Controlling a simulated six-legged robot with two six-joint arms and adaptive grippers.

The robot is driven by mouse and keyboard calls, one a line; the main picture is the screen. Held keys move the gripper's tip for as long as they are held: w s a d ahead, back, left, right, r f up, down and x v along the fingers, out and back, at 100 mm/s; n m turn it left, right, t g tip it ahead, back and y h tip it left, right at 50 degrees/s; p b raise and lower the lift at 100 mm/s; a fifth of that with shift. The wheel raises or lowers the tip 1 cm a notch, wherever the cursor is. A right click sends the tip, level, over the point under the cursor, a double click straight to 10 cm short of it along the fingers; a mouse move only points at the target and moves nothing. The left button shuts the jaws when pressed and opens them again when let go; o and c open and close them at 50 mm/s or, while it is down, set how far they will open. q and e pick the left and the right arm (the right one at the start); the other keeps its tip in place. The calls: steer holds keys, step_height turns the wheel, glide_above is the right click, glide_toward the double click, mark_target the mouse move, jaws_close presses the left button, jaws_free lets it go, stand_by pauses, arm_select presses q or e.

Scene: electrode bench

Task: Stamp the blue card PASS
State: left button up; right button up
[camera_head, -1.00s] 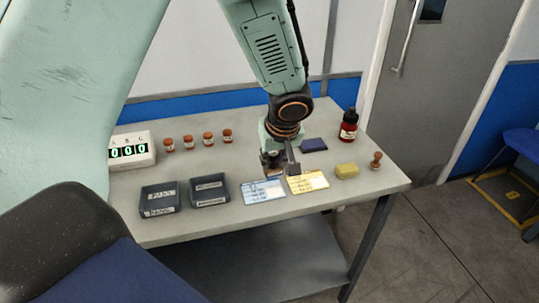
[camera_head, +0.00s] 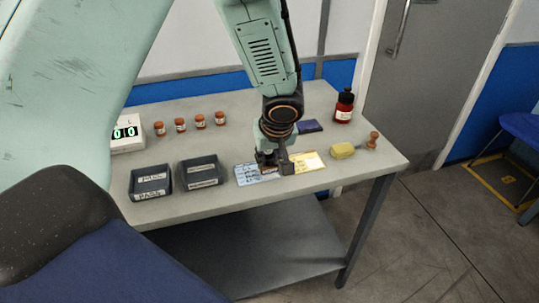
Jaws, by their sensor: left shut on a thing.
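The blue card (camera_head: 250,175) lies flat on the bench beside a yellow card (camera_head: 309,160). My left gripper (camera_head: 272,160) points down over the right part of the blue card. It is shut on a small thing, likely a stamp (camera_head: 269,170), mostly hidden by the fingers. I cannot tell whether that touches the card. Another wooden-handled stamp (camera_head: 373,141) stands at the bench's right. A dark purple ink pad (camera_head: 309,126) lies behind the yellow card. My right gripper is not in view.
Two dark labelled trays, a left one (camera_head: 150,194) reading PASS and a right one (camera_head: 202,184), sit left of the cards. A yellow sponge (camera_head: 342,151), a red bottle (camera_head: 344,108), several small jars (camera_head: 200,122) and a counter display (camera_head: 128,146) stand around on the bench (camera_head: 230,218).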

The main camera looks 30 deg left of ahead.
arm_select(q)
steer(key=shift+f, duration=0.1)
steer(key=shift+w, duration=0.15)
stand_by(0.3)
steer(key=shift+f+b, duration=0.4)
steer(key=shift+b, duration=0.15)
stand_by(0.4)
steer(key=shift+s+f+b, duration=0.25)
steer(key=shift+b, duration=0.35)
stand_by(2.1)
steer(key=shift+r, duration=0.15)
steer(key=shift+w+r+p, duration=0.15)
steer(key=shift+r+p, duration=0.5)
steer(key=shift+r, duration=0.2)
steer(key=shift+r+p, duration=1.55)
steer(key=shift+r, duration=1.1)
